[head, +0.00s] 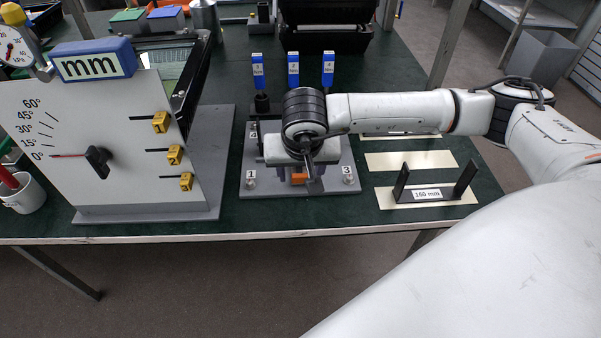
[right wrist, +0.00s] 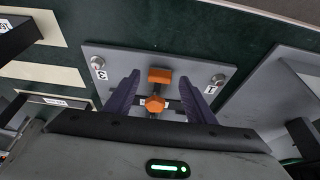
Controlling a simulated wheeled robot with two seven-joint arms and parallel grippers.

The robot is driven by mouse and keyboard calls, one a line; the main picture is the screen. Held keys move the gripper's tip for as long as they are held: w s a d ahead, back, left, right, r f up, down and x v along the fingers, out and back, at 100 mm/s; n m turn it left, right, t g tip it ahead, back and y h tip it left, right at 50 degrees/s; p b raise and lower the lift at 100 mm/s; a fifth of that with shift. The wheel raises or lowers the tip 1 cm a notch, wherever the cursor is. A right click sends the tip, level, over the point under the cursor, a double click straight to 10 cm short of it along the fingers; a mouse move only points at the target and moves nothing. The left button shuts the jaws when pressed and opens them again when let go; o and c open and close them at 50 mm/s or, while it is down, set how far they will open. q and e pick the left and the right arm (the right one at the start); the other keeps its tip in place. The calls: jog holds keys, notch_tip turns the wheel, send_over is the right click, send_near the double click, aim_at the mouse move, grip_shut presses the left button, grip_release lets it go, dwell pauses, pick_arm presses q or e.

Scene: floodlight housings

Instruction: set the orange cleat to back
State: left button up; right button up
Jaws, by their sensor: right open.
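The orange cleat (head: 299,178) is on a grey base plate (head: 340,187) in the middle of the bench. In the right wrist view the cleat (right wrist: 159,76) shows as an orange block with a round orange knob (right wrist: 155,104) beside it. My right gripper (head: 299,181) is above the plate, pointing down. In the right wrist view its two dark fingers (right wrist: 160,98) stand apart on either side of the orange parts, with gaps visible. The wrist and gripper hide much of the plate's middle in the head view. My left gripper is not in view.
Several blue-tagged tools (head: 293,71) stand behind the plate. Left is an upright scale panel (head: 60,115) with yellow cleats (head: 175,155). Right is a black 150 mm holder (head: 430,194) on a pale strip. The bench's front edge is close to the plate.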

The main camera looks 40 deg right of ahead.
jog(key=v, duration=0.9)
jog(key=shift+s, duration=0.1)
